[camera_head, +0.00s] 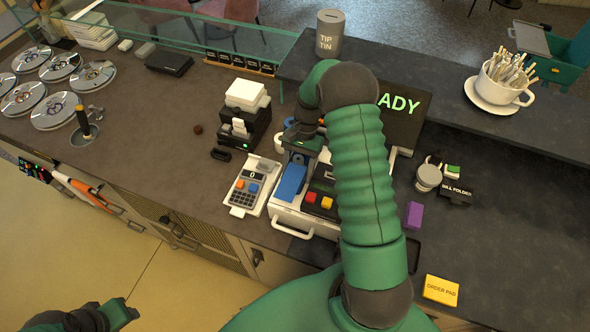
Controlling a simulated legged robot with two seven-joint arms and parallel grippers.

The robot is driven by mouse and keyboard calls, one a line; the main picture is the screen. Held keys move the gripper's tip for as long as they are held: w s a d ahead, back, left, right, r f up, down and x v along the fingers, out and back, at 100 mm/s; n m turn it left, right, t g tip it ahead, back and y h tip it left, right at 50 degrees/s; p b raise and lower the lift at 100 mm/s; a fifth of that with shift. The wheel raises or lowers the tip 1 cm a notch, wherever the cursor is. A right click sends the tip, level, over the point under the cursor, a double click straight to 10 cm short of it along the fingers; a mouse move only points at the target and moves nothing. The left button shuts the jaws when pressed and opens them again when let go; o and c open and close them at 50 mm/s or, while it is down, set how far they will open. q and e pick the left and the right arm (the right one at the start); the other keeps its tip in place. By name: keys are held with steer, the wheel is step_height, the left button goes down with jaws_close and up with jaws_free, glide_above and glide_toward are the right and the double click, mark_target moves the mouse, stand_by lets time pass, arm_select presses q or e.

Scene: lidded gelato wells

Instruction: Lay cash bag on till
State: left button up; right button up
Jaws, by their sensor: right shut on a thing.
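The till (316,219) is a white and dark register with red and yellow keys and a drawer handle at its front. A narrow blue item (290,184), which I take for the cash bag, shows at the till's left part. My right gripper (301,152) is over the till's left part, shut on the blue bag at its upper end; my arm hides much of the till and the grip. I cannot tell whether the bag touches the till. My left gripper (120,313) is low at the bottom left, away from the counter; its opening is unclear.

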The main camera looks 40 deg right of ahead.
steer(key=shift+a+r, duration=0.1)
steer(key=shift+a, duration=0.45)
arm_select(q)
steer(key=shift+a+f, duration=0.2)
steer(key=shift+a, duration=0.45)
steer(key=shift+d, duration=0.1)
arm_select(e)
steer(key=shift+f, duration=0.2)
steer(key=shift+d+f, duration=0.1)
steer(key=shift+d, duration=0.15)
steer(key=o, duration=1.4)
steer(key=shift+d, duration=0.2)
steer(key=shift+o, duration=0.8)
steer(key=shift+w+a, duration=0.15)
steer(key=shift+a, duration=0.15)
arm_select(q)
steer(key=shift+w+f, duration=0.1)
steer(key=shift+w, duration=0.2)
